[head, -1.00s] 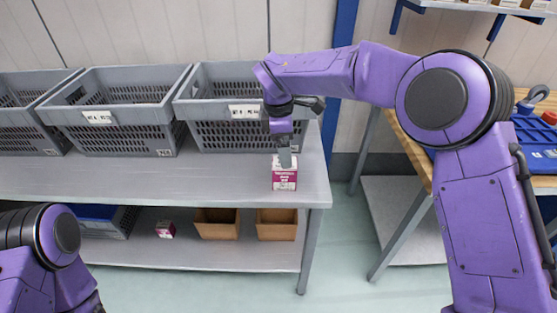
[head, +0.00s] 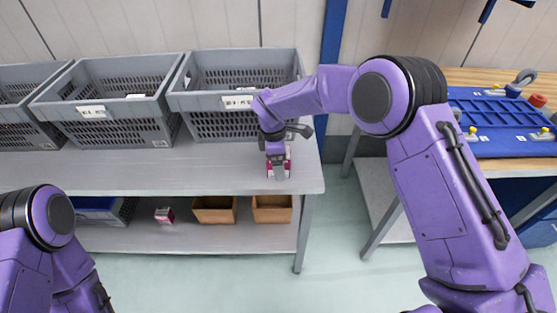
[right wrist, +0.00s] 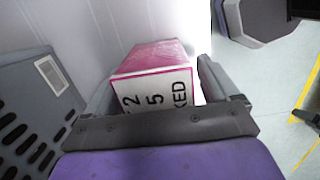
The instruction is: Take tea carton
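The magenta and white tea carton (head: 287,163) stands on the upper grey shelf near its right end. In the right wrist view the carton (right wrist: 155,75) shows its pink side and a white face with dark print. My right gripper (head: 278,172) is over the carton from above and hides much of it in the head view. Its fingers lie on either side of the carton, open, with a narrow gap visible at the right finger. My left arm is at the lower left of the head view, and its gripper is out of view.
Grey crates (head: 110,112) line the back of the upper shelf, one (head: 238,100) close behind the right gripper. A second carton (head: 164,215) and cardboard bins (head: 214,209) are on the lower shelf. A workbench with a blue board (head: 490,130) stands at the right.

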